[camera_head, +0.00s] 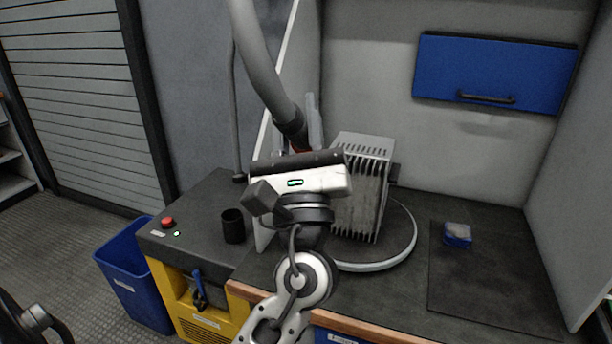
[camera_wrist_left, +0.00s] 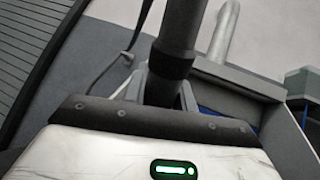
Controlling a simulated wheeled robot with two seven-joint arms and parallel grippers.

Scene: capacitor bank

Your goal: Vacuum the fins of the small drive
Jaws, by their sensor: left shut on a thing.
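The small drive (camera_head: 362,190) is a grey finned block standing on a pale-rimmed round turntable (camera_head: 408,250). Its front fins look dusty, and my gripper body covers its left part. My left gripper (camera_head: 298,150) is in front of and left of the drive. It is shut on the vacuum hose's dark end piece (camera_head: 291,127), which also shows between the fingers in the left wrist view (camera_wrist_left: 170,65). The grey hose (camera_head: 262,60) rises from it. The nozzle tip is hidden behind my gripper, so I cannot tell whether it touches the fins. My right gripper is not in view.
A yellow and black machine (camera_head: 195,318) with a red button (camera_head: 168,222) and a black cup (camera_head: 233,226) stands left. A blue bin (camera_head: 125,262) is beside it. A blue-and-grey block (camera_head: 457,234) lies on a dark mat (camera_head: 490,285) at right. A blue cabinet (camera_head: 495,72) hangs above.

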